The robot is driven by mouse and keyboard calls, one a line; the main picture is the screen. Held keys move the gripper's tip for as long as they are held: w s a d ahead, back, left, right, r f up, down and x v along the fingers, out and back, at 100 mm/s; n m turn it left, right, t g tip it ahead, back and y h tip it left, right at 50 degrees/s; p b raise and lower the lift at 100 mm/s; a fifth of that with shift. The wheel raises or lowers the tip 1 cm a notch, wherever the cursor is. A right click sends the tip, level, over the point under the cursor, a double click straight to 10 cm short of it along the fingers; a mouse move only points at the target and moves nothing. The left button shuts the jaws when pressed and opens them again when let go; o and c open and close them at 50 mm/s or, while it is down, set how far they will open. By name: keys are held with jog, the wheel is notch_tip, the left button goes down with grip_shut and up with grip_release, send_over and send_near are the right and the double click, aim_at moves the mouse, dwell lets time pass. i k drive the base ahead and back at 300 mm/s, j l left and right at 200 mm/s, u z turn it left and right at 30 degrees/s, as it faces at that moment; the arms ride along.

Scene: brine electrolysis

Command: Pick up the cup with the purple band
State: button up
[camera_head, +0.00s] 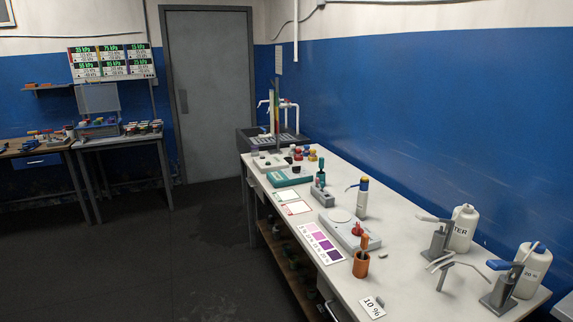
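I cannot make out a cup with a purple band in the head view. A small orange-brown cup (361,265) with something upright in it stands on the near part of the long white table, and no purple band shows on it. Several small coloured containers (303,153) stand close together at the table's far end, too small to tell their bands. More small coloured items (143,128) are on the table at the back left, also too small to tell. My gripper is not in view.
The long white table (402,290) runs along the blue wall. It bears a purple-shaded colour card (321,243), a grey-white device (342,228), a "10 %" card (372,307) and white bottles (464,228) by metal stands. A grey door (209,95) is behind. The dark floor at left is clear.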

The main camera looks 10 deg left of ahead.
aim_at(254, 149)
jog(key=i+j+u, duration=0.3)
jog(key=i+j, duration=0.3)
jog(key=j, duration=0.15)
jog(key=i+j+u, duration=0.35)
jog(key=i+j, duration=0.3)
jog(key=i+j+u, duration=0.3)
jog(key=i+j, duration=0.15)
jog(key=i, duration=0.3)
jog(key=i+l+z, duration=0.2)
jog(key=i, duration=0.4)
jog(key=i+j+z, duration=0.2)
jog(key=i, duration=0.4)
jog(key=i+z, duration=0.2)
jog(key=i, duration=0.4)
jog(key=i+j+z, duration=0.2)
jog(key=i, duration=0.4)
jog(key=i+u, duration=0.1)
jog(key=i, duration=0.5)
jog(key=i+l, duration=0.2)
jog(key=i, duration=0.45)
jog(key=j+u, duration=0.05)
